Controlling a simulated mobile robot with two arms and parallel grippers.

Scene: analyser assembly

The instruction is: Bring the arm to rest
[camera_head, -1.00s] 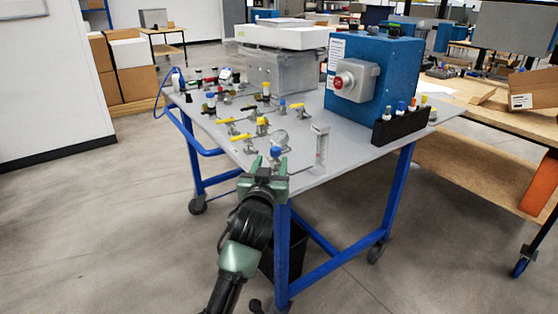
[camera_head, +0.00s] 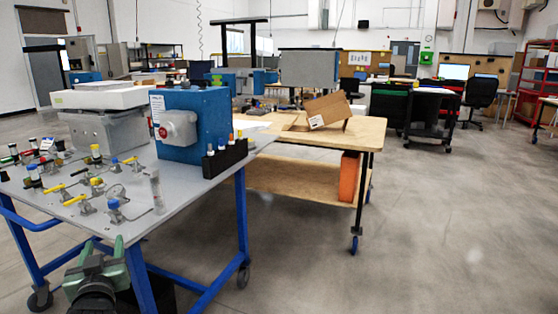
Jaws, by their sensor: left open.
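My left gripper (camera_head: 103,246) is green and dark, at the lower left in the head view. It is open, with nothing seen between its fingers. It is in front of the near edge of the grey table (camera_head: 185,200), below the blue-capped valve (camera_head: 115,208) in the picture and apart from it. The rest of this arm is mostly cut off by the bottom of the picture. My right gripper is not in view.
The table has blue legs and carries yellow-handled valves (camera_head: 75,200), a blue box (camera_head: 205,125) with a red button, and a black rack (camera_head: 225,157). A wooden bench (camera_head: 345,140) with a cardboard box (camera_head: 327,110) stands behind. The floor at the right is clear.

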